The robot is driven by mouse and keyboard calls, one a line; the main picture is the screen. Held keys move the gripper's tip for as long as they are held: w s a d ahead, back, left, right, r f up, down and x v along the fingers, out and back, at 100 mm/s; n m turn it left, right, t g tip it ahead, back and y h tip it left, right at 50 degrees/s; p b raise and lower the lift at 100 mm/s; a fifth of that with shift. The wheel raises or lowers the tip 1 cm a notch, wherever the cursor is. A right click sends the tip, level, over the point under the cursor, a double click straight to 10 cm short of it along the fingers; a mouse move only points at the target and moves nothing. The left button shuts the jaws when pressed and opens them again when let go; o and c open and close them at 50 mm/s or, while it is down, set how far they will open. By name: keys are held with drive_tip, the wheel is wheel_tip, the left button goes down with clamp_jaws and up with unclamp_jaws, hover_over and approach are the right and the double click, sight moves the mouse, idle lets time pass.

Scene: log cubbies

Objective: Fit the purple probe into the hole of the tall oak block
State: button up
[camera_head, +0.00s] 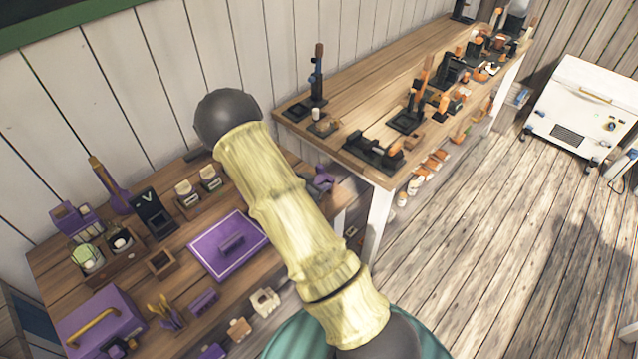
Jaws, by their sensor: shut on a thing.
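I cannot see my gripper; my own arm crosses the middle of the view and hides part of the left bench. I cannot make out a purple probe that I am sure of. A small purple thing (322,180) shows just right of my arm, partly hidden, and I cannot tell what it is. I cannot pick out the tall oak block for certain. A tall, thin wood-and-purple piece (110,185) leans at the back of the left bench.
The left wooden bench (60,262) holds a purple tray (228,246), a purple case (100,318), a dark stand (154,214) and small wooden boxes. A second bench (345,95) carries black and orange tools. A white chest (580,108) stands far right. The plank floor between is open.

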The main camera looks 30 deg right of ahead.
drive_tip(key=shift+f+b, duration=0.75)
drive_tip(key=shift+f, duration=0.4)
drive_tip(key=o, duration=1.1)
drive_tip(key=shift+r, duration=0.1)
drive_tip(key=b+v, duration=0.3)
drive_tip(key=v, duration=1.4)
drive_tip(key=shift+s+a, duration=0.1)
drive_tip(key=shift+a, duration=0.05)
